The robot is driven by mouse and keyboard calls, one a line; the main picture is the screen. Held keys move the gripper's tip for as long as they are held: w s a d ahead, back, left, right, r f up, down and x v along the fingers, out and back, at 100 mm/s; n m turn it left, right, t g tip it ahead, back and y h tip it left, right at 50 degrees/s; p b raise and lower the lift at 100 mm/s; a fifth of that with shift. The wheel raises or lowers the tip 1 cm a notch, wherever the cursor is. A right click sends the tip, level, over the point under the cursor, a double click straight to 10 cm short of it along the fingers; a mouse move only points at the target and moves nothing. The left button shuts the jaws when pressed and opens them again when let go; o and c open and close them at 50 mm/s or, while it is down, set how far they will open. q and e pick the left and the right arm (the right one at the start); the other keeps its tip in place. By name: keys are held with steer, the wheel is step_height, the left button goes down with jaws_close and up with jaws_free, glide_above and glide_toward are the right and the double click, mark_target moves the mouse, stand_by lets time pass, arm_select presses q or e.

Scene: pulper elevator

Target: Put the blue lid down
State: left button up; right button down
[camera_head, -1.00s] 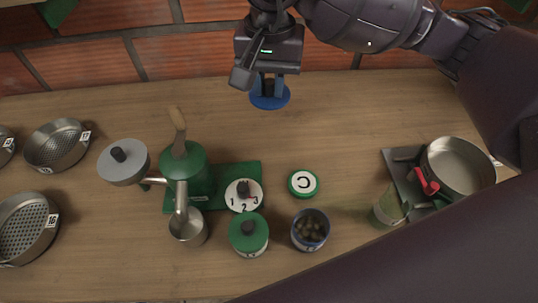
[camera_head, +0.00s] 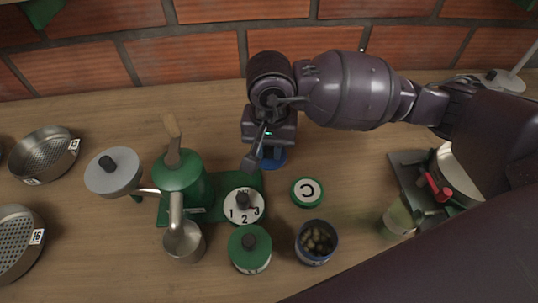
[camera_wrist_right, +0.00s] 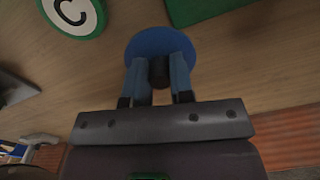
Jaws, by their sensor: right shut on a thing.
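The blue lid (camera_head: 273,160) shows as a disc under my right gripper (camera_head: 268,150), mostly hidden by the hand in the head view. In the right wrist view the blue lid (camera_wrist_right: 160,44) has a dark knob, and the right gripper (camera_wrist_right: 160,75) is shut on that knob with its blue fingers. The lid is low over the bare wood; I cannot tell whether it touches the table. The open blue can (camera_head: 316,242) with dark round contents stands at the front. My left gripper is not in view.
A green pulper (camera_head: 183,180) on a green base, a numbered dial (camera_head: 244,205) and a lidded green can (camera_head: 249,249) stand left and front. A scale with a metal pan (camera_head: 458,172) is at right. The brick wall (camera_head: 190,60) closes the back.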

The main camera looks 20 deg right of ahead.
mark_target(270, 158)
step_height(270, 158, down, 4)
steer(key=shift+r+b, duration=0.15)
steer(key=shift+b, duration=0.15)
steer(key=shift+r, duration=0.1)
steer(key=c, duration=1)
jaws_free()
